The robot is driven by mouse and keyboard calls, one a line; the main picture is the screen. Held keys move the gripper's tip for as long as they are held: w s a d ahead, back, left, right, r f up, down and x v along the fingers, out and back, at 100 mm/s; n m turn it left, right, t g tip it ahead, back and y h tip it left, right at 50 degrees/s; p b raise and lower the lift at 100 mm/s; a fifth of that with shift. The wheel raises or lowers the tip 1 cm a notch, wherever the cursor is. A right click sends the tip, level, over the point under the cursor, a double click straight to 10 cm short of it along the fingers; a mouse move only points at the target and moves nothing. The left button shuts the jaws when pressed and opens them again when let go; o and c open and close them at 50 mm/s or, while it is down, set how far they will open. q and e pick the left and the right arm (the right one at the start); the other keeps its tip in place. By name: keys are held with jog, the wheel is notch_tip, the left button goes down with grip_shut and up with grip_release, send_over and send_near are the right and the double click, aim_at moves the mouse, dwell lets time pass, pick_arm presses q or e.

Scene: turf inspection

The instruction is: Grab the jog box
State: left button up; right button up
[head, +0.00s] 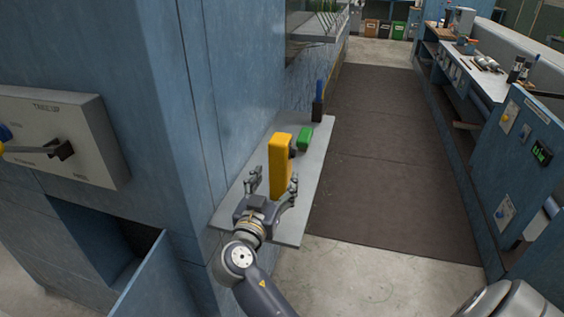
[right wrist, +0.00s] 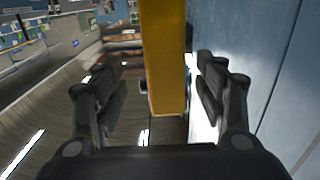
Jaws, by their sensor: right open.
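The jog box looks to be the tall yellow box (head: 281,165) standing upright on a narrow grey shelf (head: 313,187) beside the blue machine. My right gripper (head: 273,188) is at the box's near side, open, with one finger to either side of it in the head view. In the right wrist view the yellow box (right wrist: 165,60) rises between the two open fingers (right wrist: 158,90). Gaps show on both sides, so the fingers do not grip it. My left gripper is not in view.
A green block (head: 305,138) and a dark post with a blue top (head: 319,101) stand farther along the shelf. The blue machine wall (head: 235,90) rises close on the left. A takeup panel (head: 62,135) is at far left. A dark floor mat (head: 385,150) lies clear to the right.

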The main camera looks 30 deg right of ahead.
aim_at(277, 169)
jog(key=shift+w+d+r, duration=0.2)
jog(key=shift+w+d, duration=0.35)
jog(key=shift+w+d+p, duration=0.2)
jog(key=shift+d+p, duration=0.05)
jog(key=shift+p, duration=0.1)
jog(key=shift+w+d+p, duration=0.25)
jog(key=shift+p, duration=0.1)
jog(key=p+x, duration=0.2)
jog(key=x, duration=0.2)
jog(key=shift+w+a+r+p, duration=0.1)
jog(key=shift+a+r+p, duration=0.1)
jog(key=shift+p, duration=0.15)
jog(key=shift+w+d+f, duration=0.15)
jog(key=shift+d+f, duration=0.05)
jog(key=shift+c, duration=0.6)
jog(key=c, duration=0.9)
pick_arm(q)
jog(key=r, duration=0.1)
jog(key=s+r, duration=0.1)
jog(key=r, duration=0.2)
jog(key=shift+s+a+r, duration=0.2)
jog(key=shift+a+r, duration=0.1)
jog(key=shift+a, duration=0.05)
pick_arm(e)
jog(key=c, duration=0.4)
